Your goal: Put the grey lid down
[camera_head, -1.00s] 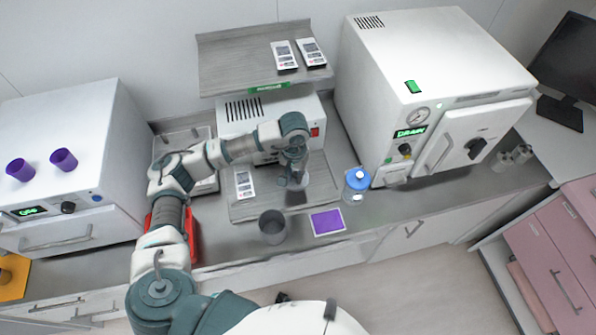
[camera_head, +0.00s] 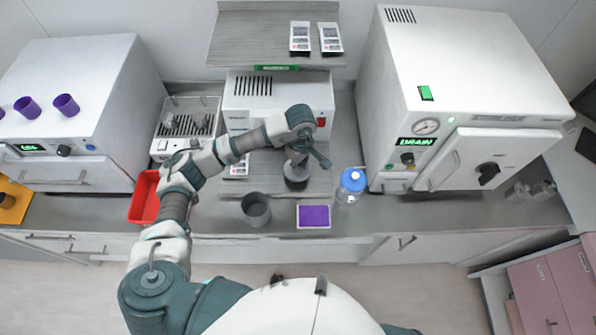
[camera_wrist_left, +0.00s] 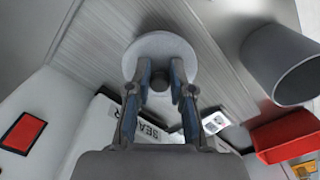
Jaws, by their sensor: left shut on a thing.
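The grey lid (camera_wrist_left: 160,42) is a round pale disc with a dark knob in the left wrist view. My left gripper (camera_wrist_left: 160,82) is shut on its knob. In the head view my left gripper (camera_head: 298,163) points down over the ribbed grey board, with the lid (camera_head: 296,183) mostly hidden under the fingers. I cannot tell whether the lid touches the board. An open grey pot (camera_head: 256,209) stands in front and to the left of the lid; it also shows in the left wrist view (camera_wrist_left: 270,60). My right gripper is out of view.
A purple pad (camera_head: 313,216) lies right of the pot, and a blue-capped jar (camera_head: 351,186) stands beyond it. A red tray (camera_head: 143,199) is at left. A shelf (camera_head: 265,40) overhangs behind, and a white steriliser (camera_head: 470,75) stands at right.

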